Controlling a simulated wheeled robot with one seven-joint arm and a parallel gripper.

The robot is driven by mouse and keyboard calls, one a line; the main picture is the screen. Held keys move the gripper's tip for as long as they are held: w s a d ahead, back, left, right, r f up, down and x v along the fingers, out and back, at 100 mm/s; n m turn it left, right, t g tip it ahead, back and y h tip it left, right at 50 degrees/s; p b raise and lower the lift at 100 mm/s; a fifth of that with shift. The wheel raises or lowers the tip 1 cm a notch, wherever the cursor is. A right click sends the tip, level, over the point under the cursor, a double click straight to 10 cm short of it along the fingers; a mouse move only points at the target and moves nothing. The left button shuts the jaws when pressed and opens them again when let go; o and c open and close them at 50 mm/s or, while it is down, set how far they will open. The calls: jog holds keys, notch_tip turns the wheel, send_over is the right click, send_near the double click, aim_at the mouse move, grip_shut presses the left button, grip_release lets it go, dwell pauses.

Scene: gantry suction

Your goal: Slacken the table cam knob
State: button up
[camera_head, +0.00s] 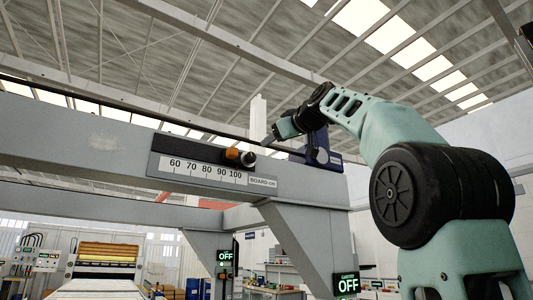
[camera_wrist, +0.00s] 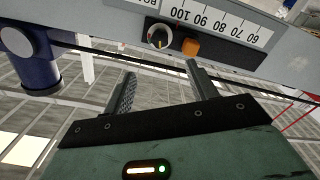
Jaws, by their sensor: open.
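A round dark knob with a pale face (camera_head: 248,158) sits on the scale strip of the grey beam, beside an orange block (camera_head: 232,155). No readable label names it as the table cam knob. The wrist view shows the knob (camera_wrist: 159,36) and the orange block (camera_wrist: 190,46) beyond my fingertips. My gripper (camera_head: 268,138) is just up and right of the knob in the head view. In the wrist view my gripper (camera_wrist: 161,72) is open, with nothing between its fingers. The knob lies ahead of the gap between them, apart from both fingers.
The grey beam (camera_head: 90,135) carries a scale strip (camera_head: 205,173) marked 60 to 100. A blue cylindrical part (camera_wrist: 30,50) stands left in the wrist view. Green OFF displays (camera_head: 347,285) (camera_head: 225,256) hang below. A machine with a yellow top (camera_head: 108,253) stands behind.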

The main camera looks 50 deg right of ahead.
jog(key=shift+v, duration=1.55)
